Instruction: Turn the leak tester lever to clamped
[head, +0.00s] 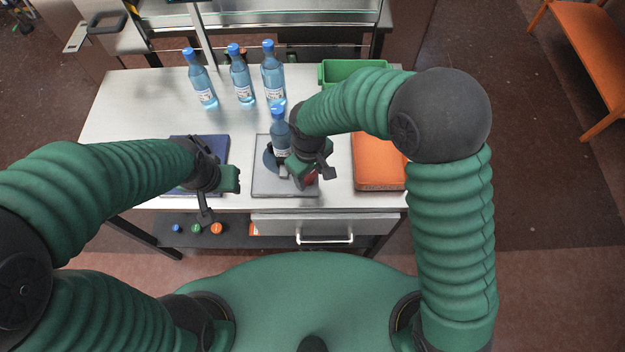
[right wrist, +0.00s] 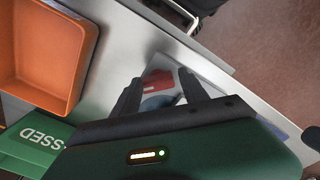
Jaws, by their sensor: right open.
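The leak tester is a grey plate (head: 262,184) near the table's front edge. A blue bottle (head: 281,135) stands upright on it. A small red part, seemingly the lever's handle (head: 309,180), shows at its right side. My right gripper (head: 318,172) is over that side and partly hides it. In the right wrist view the red handle (right wrist: 158,80) lies between or just beyond the open fingers (right wrist: 160,92); I cannot tell whether they touch it. My left gripper (head: 218,190) is above a dark blue mat (head: 214,147), left of the tester; its finger opening is unclear.
Three blue bottles (head: 240,82) stand at the back. A green crate (head: 340,72) is at the back right and an orange tray (head: 380,172) right of the tester. A drawer with a handle (head: 325,240) is below the tabletop. The table's left part is clear.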

